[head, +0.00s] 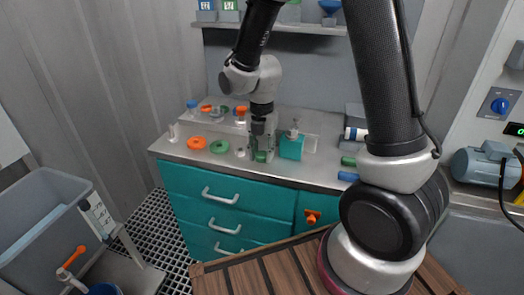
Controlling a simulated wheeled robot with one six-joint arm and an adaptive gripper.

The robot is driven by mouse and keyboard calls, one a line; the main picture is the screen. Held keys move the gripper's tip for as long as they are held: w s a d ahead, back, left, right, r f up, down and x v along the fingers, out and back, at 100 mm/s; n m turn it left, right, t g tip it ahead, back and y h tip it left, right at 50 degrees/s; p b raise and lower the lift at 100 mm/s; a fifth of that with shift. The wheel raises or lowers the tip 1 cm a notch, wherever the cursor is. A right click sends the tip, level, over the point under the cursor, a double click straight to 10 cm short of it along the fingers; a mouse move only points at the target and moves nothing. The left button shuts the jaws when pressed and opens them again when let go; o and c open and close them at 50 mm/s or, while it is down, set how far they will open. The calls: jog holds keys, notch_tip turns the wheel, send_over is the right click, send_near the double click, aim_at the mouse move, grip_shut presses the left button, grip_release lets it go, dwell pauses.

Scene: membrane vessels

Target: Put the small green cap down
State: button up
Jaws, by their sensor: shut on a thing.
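My gripper (260,150) points down over the front part of the steel counter, right of the green ring. It is shut on the small green cap (260,157), which shows at its fingertips. The cap is small in this view, and I cannot tell whether its underside touches the counter (233,162).
A teal box (291,147) stands close to the right of my gripper. An orange ring (196,143) and a green ring (219,147) lie to the left. Small orange- and blue-topped vessels (241,112) stand behind. Green and blue cylinders (348,176) lie at the right.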

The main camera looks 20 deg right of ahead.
aim_at(262, 154)
jog(key=shift+f, duration=0.15)
jog(key=o, duration=1.1)
notch_tip(262, 154, up, 12)
jog(key=s+d+r+m+t, duration=0.1)
jog(key=s+d+r+m, duration=0.2)
jog(key=m, duration=0.6)
jog(key=s+d+r+m+t, duration=0.2)
jog(key=s+d+r+m, duration=0.2)
jog(key=s+m, duration=0.6)
jog(key=s+d+r+m+t, duration=0.1)
jog(key=s+d+r+m, duration=0.2)
jog(key=s+d+m, duration=0.3)
jog(key=shift+s+d+r+m, duration=0.15)
jog(key=shift+d+r+m, duration=0.45)
jog(key=shift+m, duration=1.3)
jog(key=shift+d+f, duration=0.2)
